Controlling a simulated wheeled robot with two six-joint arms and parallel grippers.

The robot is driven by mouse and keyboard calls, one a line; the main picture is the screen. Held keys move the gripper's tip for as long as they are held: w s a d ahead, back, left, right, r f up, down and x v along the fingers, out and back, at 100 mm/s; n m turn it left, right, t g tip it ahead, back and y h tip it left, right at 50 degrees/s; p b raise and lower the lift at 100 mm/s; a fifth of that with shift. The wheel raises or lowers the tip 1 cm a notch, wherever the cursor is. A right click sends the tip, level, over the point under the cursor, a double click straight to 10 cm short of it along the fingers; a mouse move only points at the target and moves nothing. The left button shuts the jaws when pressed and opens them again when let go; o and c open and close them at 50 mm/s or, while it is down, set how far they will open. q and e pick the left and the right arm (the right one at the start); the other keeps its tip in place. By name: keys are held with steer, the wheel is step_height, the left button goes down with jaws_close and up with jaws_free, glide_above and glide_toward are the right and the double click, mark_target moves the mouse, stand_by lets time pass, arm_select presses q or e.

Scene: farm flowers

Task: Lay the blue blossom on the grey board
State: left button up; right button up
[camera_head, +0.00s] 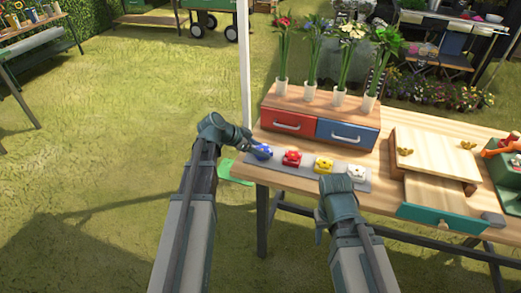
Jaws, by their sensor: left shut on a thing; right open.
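The blue blossom (263,152) is at the left end of the grey board (281,166), in the grip of my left gripper (257,147). Whether the blossom touches the board or is held just above it, I cannot tell. A red blossom (292,158), a yellow blossom (323,164) and a white blossom (356,172) sit in a row on the board to its right. My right gripper (326,180) is open, at the board's front edge below the yellow blossom; its fingertips are hard to make out.
Behind the board stands a wooden chest with a red drawer (293,124) and a blue drawer (346,134), with tall flowers in white vases on top. To the right is a wooden cabinet (434,151) with a green drawer (441,217) pulled out. A green box (506,169) stands at the far right.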

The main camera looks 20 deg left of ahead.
arm_select(q)
steer(key=o, duration=1.3)
steer(key=shift+s+a+r+p, duration=0.1)
steer(key=shift+a+r+p, duration=0.05)
steer(key=shift+r+p, duration=0.3)
steer(key=p+v, duration=0.8)
steer(key=v, duration=0.3)
steer(key=s+d+f+n+g+y, duration=0.2)
steer(key=s+d, duration=0.4)
steer(key=d, duration=0.1)
steer(key=s+d+f+n+g+y, duration=0.1)
steer(key=s+d+f+g+y, duration=0.1)
steer(key=s+d, duration=0.4)
steer(key=s+d+f+n+g+y, duration=0.2)
steer(key=s+d+y, duration=0.2)
steer(key=s+d, duration=0.2)
steer(key=shift+d+f+n, duration=0.15)
steer(key=shift+d+n, duration=0.15)
steer(key=shift+d, duration=0.95)
